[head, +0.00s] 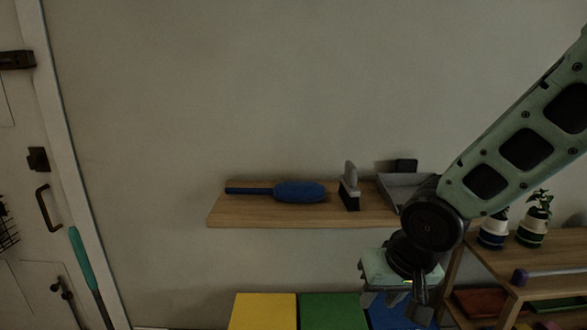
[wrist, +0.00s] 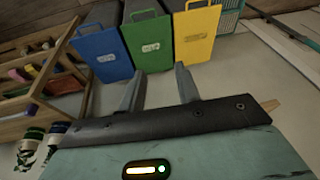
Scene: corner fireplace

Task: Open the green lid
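The green lid (head: 326,312) shows at the bottom edge of the head view, between a yellow lid (head: 264,311) and a blue lid (head: 385,318) that my gripper partly covers. In the wrist view the green lid (wrist: 149,52) is a flat panel with a pale label and a loop handle (wrist: 148,14); it looks shut. My gripper (head: 394,303) is above the blue lid in the head view, right of the green one. In the wrist view my gripper (wrist: 160,69) has its two fingers apart with nothing between them, and the green lid lies beyond the fingertips.
A wooden wall shelf (head: 290,215) holds a blue brush (head: 300,191) and other items above the lids. A wooden rack (head: 495,262) with potted plants (head: 535,220) stands at the right. A door (head: 22,200) is at the far left.

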